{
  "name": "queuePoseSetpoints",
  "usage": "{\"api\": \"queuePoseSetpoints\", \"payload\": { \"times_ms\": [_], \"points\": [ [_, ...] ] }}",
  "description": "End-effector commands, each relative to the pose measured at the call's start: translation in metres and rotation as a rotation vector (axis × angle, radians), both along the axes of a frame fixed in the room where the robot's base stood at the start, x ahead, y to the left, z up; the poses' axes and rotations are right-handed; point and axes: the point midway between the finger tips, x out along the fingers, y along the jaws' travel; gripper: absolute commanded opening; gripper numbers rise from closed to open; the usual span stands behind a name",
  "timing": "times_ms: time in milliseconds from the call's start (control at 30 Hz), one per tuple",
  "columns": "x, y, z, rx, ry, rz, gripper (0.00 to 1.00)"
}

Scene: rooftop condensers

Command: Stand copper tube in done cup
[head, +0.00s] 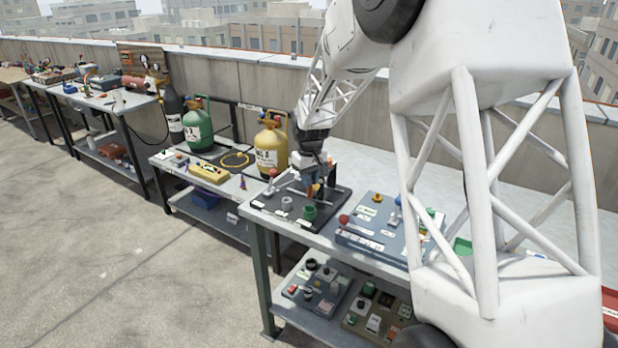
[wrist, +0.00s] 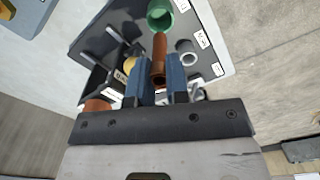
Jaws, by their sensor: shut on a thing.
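My gripper (head: 312,182) is over the dark tray (head: 338,200) on the near bench. In the wrist view its two blue fingers (wrist: 161,82) are shut on the copper tube (wrist: 160,46). The tube's far end points toward a green cup (wrist: 160,16) and appears close to its rim; I cannot tell whether they touch. The green cup stands at the tray's front in the head view (head: 309,213). A grey cup (head: 287,203) stands left of it and also shows in the wrist view (wrist: 185,46). Labels are too small to read, so I cannot tell which is the done cup.
A blue-grey panel box (head: 375,232) with knobs stands right of the tray. A yellow cylinder (head: 270,150) and a green cylinder (head: 198,128) stand on the bench behind. The wrist view shows a yellow piece (wrist: 130,66) and grey rods on the tray beside my fingers.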

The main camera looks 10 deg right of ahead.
Motion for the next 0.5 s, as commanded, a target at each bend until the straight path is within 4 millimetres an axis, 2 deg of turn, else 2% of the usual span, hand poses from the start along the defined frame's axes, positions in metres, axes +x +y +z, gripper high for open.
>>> {"api": "queuePoseSetpoints", "payload": {
  "times_ms": [267, 500],
  "points": [
    [0.000, 0.000, -0.003, 0.000, 0.001, 0.000, 0.00],
    [0.000, 0.000, -0.014, 0.000, 0.000, 0.000, 0.00]
  ]
}}
